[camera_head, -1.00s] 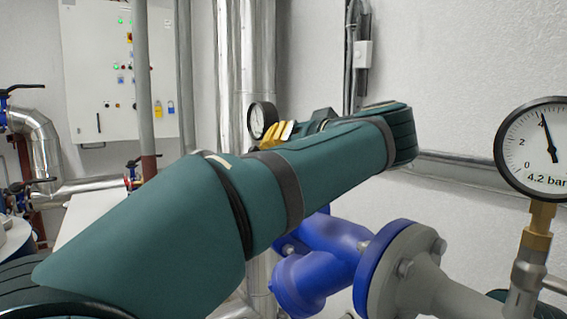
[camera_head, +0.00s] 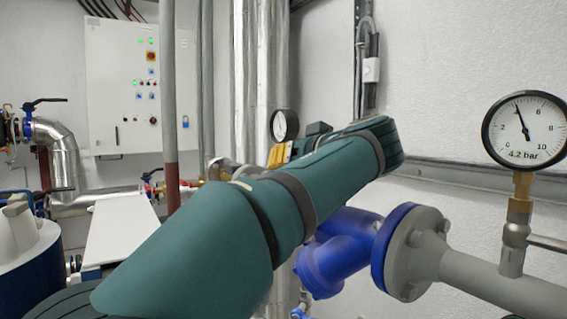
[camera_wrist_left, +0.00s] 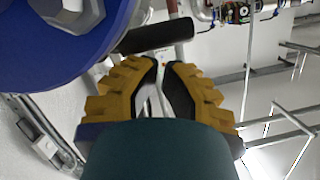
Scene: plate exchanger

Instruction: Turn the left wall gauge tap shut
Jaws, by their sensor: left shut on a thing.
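The small round gauge (camera_head: 284,124) with a white dial stands beyond my left arm, near the middle of the head view. My left gripper (camera_head: 277,155), with yellow fingers, is just below and beside this gauge. It is mostly hidden behind my green forearm. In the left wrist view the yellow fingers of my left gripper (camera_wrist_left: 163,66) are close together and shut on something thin. The tap under the gauge is hidden by the arm in the head view, and its handle angle cannot be made out. My right gripper is not in view.
A large gauge (camera_head: 525,129) reading 4.2 bar stands on a grey pipe (camera_head: 500,288) at the right. A blue valve body (camera_head: 335,262) lies under my forearm. A grey vertical pipe (camera_head: 168,90) stands left of the arm, before a white control cabinet (camera_head: 128,70).

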